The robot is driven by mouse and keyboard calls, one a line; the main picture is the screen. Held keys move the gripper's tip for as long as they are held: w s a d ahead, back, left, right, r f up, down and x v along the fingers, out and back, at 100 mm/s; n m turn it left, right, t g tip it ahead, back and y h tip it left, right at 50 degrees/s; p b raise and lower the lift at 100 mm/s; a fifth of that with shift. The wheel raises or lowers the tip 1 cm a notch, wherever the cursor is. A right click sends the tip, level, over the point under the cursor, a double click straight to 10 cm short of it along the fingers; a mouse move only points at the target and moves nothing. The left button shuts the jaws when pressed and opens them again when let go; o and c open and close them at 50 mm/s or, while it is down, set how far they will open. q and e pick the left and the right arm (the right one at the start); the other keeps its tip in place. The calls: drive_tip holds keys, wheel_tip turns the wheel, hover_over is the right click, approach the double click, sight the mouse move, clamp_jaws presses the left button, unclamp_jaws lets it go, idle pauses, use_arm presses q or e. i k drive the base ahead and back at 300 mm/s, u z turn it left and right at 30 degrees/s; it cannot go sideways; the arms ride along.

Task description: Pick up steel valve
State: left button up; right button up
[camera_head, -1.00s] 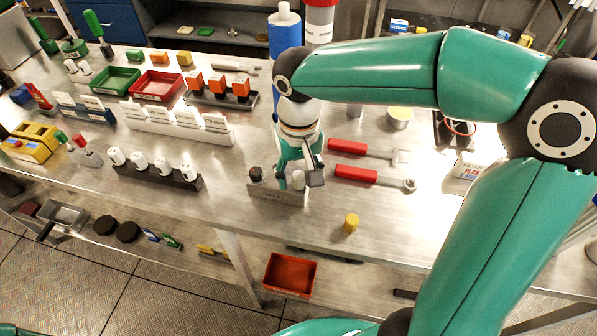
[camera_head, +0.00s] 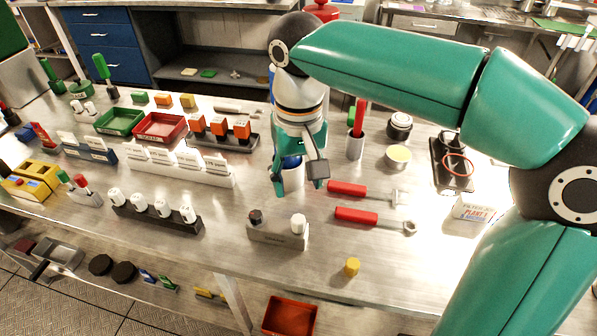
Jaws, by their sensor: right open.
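A grey block-shaped holder (camera_head: 277,236) stands near the front edge of the bench in the head view. It carries a dark knobbed piece (camera_head: 256,217) at its left end and a pale, steel-looking piece (camera_head: 298,224) at its right end. The pale piece is likely the steel valve; its label is too small to read. My right gripper (camera_head: 298,183) is open, points down and hangs above and behind the holder, apart from both pieces. A blue and white cylindrical thing (camera_head: 292,175) shows between its fingers, partly hidden; it seems to stand behind them. My left gripper is not in view.
Two red-handled tools (camera_head: 356,216) lie right of the holder, with a yellow cylinder (camera_head: 352,266) in front. A rack of white pieces (camera_head: 156,215) stands to the left. A grey cup (camera_head: 355,146) stands behind the tools. The bench front between holder and yellow cylinder is clear.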

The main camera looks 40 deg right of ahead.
sight(277, 230)
drive_tip(key=k, duration=1)
